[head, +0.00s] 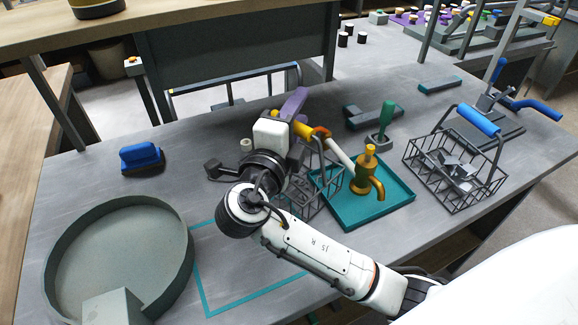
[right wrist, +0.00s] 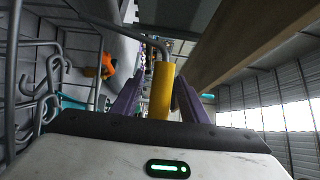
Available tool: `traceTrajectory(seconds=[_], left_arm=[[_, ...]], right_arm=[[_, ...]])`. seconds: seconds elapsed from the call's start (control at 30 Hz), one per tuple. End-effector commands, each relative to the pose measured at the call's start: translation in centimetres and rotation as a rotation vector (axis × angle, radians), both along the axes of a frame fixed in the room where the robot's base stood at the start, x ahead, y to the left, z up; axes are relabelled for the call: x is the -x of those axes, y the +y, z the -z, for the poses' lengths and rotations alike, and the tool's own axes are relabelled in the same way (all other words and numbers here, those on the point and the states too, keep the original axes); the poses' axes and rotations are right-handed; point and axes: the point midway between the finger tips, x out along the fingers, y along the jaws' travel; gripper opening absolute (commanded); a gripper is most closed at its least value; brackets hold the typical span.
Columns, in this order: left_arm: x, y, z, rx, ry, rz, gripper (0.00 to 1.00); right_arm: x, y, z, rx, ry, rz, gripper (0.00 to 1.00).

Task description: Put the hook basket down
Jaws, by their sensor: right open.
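The hook basket is a dark wire basket (head: 318,195) with a yellow handle (head: 302,129). It is at the middle of the bench, beside the teal tray, partly hidden by my right arm. I cannot tell whether its base touches the bench. Grey hooks (right wrist: 48,88) show in its wire in the right wrist view. My right gripper (head: 298,106) has purple fingers and is open. In the right wrist view the yellow handle (right wrist: 161,92) stands between the two fingers (right wrist: 158,98). My left gripper is not in view.
A teal tray (head: 398,212) holds a brass tap (head: 366,180). A blue-handled wire basket (head: 455,180) stands at the right. A big round grey tub (head: 178,250) is at the left, a blue brush (head: 141,156) behind it. A teal outline (head: 250,302) marks bare bench in front.

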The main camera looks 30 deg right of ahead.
Motion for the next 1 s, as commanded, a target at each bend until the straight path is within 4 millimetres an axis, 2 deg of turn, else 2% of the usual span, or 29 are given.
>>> traceTrajectory(seconds=[0.13, 0.4, 1.0], left_arm=[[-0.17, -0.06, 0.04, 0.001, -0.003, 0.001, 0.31], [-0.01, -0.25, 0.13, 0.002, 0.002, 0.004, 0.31], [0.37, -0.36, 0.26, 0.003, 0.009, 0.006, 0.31]], right_arm=[[0.01, 0.02, 0.11, 0.0, 0.0, 0.0, 0.4], [0.01, 0.03, 0.09, 0.001, 0.001, 0.0, 0.0], [0.03, 0.05, 0.09, 0.0, 0.001, 0.0, 0.0]])
